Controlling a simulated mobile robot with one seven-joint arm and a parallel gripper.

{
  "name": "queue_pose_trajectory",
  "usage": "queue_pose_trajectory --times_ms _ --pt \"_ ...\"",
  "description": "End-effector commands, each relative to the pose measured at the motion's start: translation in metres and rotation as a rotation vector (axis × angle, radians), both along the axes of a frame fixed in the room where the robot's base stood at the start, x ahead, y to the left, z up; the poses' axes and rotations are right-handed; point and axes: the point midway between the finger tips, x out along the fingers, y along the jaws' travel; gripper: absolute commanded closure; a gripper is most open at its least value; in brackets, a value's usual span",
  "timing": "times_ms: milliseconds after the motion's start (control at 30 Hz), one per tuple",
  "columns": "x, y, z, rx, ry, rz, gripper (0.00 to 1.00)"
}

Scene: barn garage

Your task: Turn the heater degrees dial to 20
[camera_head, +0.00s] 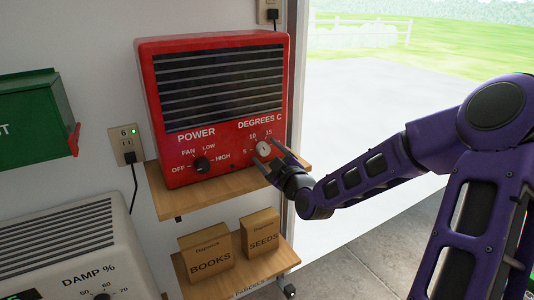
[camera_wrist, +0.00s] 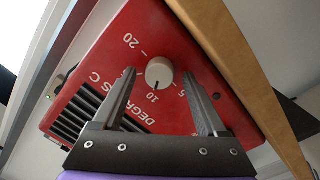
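The red heater (camera_head: 215,105) stands on a wooden shelf against the wall. Its degrees dial (camera_head: 264,148) is a pale round knob at the lower right of the front, under "DEGREES C". In the wrist view the dial (camera_wrist: 159,70) has a dark mark that points at or close to 10. The labels 5 and 20 also show there. My gripper (camera_head: 268,155) is open in front of the dial. In the wrist view my gripper (camera_wrist: 159,76) has one finger on each side of the knob, with gaps showing between. Whether the tips touch the panel I cannot tell.
The black power knob (camera_head: 202,165) is left of the dial. The shelf edge (camera_head: 225,193) runs below. A lower shelf holds the BOOKS box (camera_head: 207,256) and the SEEDS box (camera_head: 261,232). A white dehumidifier (camera_head: 75,250) and a green box (camera_head: 32,118) are at left.

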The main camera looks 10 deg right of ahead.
Motion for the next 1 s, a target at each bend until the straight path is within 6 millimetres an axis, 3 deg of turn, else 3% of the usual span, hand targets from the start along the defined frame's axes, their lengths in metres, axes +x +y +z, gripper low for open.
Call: queue_pose_trajectory --times_ms 67,400,733,1000 --pt "0.0000 0.0000 0.0000 0.000 0.000 0.000 0.39" --pt "0.0001 0.0001 0.0001 0.000 0.000 0.000 1.00" --pt "0.0003 0.0002 0.0008 0.027 0.008 0.000 1.00" --pt "0.0007 0.0004 0.0026 0.166 0.053 -0.001 1.00"
